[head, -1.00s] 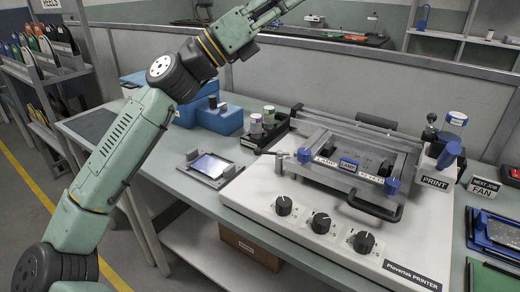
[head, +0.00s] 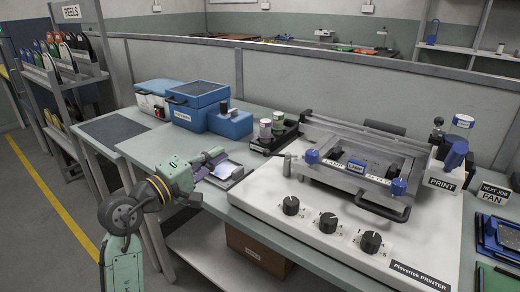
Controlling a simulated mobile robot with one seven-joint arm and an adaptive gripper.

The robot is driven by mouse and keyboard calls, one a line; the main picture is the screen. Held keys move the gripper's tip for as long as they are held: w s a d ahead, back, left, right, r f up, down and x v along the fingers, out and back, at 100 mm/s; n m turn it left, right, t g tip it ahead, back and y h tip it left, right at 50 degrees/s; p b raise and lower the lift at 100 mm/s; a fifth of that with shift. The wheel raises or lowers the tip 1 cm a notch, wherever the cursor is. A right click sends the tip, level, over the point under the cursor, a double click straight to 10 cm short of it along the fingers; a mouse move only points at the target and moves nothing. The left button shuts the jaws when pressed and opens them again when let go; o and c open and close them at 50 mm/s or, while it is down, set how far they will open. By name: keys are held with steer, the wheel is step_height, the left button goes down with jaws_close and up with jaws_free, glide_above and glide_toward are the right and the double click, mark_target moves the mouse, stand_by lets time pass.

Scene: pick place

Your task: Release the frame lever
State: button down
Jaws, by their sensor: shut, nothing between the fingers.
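The printer (head: 335,235) is a white box on the bench with a grey metal frame (head: 350,182) on top. A small grey lever (head: 287,160) stands at the frame's left side. Blue knobs sit at the frame's left (head: 312,157) and right (head: 398,187) front corners. A black bar handle (head: 382,212) runs along the front. I cannot tell which part is the frame lever. My gripper (head: 212,160) is shut and empty, left of the printer and apart from it. It overlaps the small tray with a screen in this view; contact is unclear.
A grey tray with a pale screen (head: 228,174) lies on the bench beside my gripper. Blue boxes (head: 198,100) and a black holder with pots (head: 268,140) stand behind. Three black dials (head: 328,222) line the printer's front. PRINT (head: 442,183) and NEXT JOB FAN (head: 492,193) signs stand right.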

steer(key=shift+s, duration=0.15)
steer(key=p+x, duration=0.3)
steer(key=x, duration=0.6)
steer(key=shift+d+r, duration=0.15)
steer(key=shift+d, duration=0.05)
steer(key=shift+s+d+f+p, duration=0.3)
steer(key=shift+s+d+p, duration=0.05)
steer(key=shift+s+d, duration=0.3)
steer(key=shift+s+d+f+p, duration=0.3)
steer(key=shift+s+d, duration=0.3)
steer(key=shift+s, duration=0.05)
steer(key=shift+s+n+t+y+p, duration=0.4)
steer(key=shift+s+n+t+y, duration=0.2)
steer(key=shift+n+y, duration=0.2)
